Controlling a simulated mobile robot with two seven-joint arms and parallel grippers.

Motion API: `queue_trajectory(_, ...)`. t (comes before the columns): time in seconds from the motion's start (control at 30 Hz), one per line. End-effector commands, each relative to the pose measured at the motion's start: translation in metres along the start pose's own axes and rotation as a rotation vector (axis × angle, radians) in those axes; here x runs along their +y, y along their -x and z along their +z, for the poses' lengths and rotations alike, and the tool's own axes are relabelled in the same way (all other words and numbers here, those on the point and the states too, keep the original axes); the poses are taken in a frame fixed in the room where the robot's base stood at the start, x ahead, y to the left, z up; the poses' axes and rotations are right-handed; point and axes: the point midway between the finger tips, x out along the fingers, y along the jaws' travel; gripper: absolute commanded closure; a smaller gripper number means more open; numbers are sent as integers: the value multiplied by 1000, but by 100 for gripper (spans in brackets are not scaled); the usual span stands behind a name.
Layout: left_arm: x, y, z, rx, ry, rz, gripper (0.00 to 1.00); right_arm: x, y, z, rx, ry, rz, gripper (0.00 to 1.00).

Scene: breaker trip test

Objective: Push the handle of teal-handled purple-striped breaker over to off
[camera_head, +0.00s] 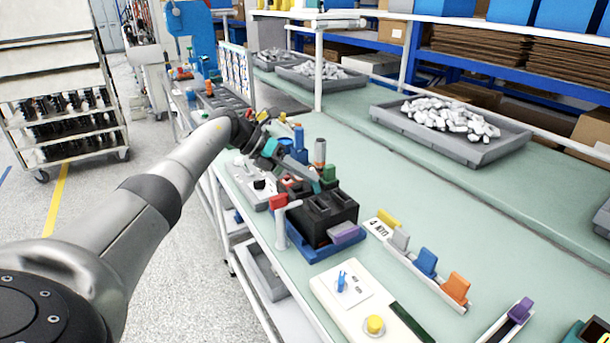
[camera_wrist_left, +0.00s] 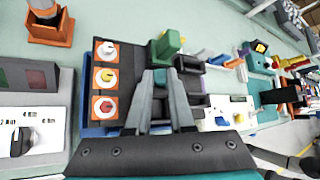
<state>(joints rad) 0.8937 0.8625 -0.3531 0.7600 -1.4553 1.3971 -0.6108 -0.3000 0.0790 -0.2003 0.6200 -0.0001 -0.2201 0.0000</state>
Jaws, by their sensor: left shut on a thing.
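My left gripper (camera_head: 314,183) reaches in from the left over a black breaker block (camera_head: 330,222) on a blue base. In the left wrist view the two fingers (camera_wrist_left: 160,78) close together on a small teal piece, which looks like the teal handle (camera_wrist_left: 159,73) of a breaker. The handle also shows at the fingertips in the head view (camera_head: 316,187). The fingers hide much of that breaker, and I cannot make out its purple stripe or the handle's exact tilt. A green handle (camera_wrist_left: 168,43) stands just beyond the fingertips. My right gripper is not in view.
A red-topped white post (camera_head: 279,222) and a purple block (camera_head: 344,234) sit close to the breaker block. A white box with a yellow button (camera_head: 374,324) and a rail of coloured blocks (camera_head: 426,263) lie right. A grey tray (camera_head: 390,117) stands behind; the bench between is clear.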

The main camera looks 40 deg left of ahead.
Motion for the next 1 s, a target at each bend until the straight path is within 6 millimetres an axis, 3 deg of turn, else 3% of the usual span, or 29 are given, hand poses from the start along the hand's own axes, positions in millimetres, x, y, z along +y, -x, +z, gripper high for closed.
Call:
queue_trajectory(0.07,0,-1,-2,5,1,0,100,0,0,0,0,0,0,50)
queue_trajectory(0.1,0,-1,-2,5,1,1,78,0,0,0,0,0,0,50)
queue_trajectory(0.2,0,-1,-2,4,1,1,67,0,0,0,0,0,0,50)
queue_trajectory(0.57,1,7,0,1,0,4,66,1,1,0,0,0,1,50)
queue_trajectory(0.77,2,43,0,0,0,8,66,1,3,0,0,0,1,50)
queue_trajectory(1.0,1,101,0,1,2,6,66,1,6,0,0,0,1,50)
